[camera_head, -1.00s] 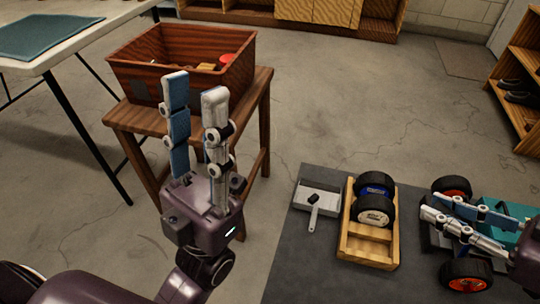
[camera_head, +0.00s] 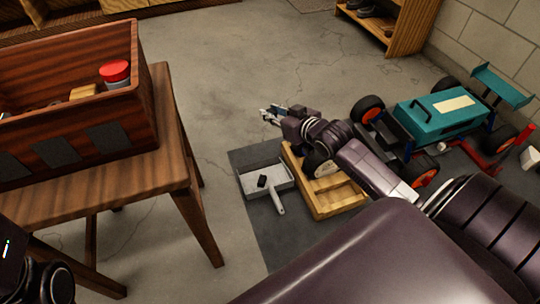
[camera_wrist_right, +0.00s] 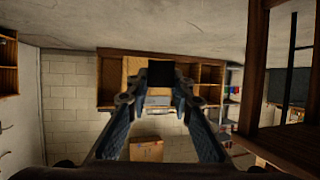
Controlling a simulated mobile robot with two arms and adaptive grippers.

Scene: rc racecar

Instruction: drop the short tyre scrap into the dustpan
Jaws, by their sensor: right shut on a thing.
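My right gripper (camera_head: 268,115) reaches in from the right in the head view, above the floor beyond the dustpan. In the right wrist view its two fingers (camera_wrist_right: 160,98) close on a small black piece, the tyre scrap (camera_wrist_right: 160,73), held at the fingertips. The scrap is too small to make out clearly in the head view. The grey dustpan (camera_head: 284,181) lies on the dark mat, its handle toward me. A small dark piece (camera_head: 263,181) shows in the pan. Of my left arm only a dark part shows at the lower left; its fingers are out of view.
A wooden tray (camera_head: 318,208) with a wheel sits right of the dustpan, partly under my right arm. The teal racecar (camera_head: 435,118) stands further right. A wooden stool (camera_head: 170,165) with a brown bin (camera_head: 75,100) stands left. Open floor lies between.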

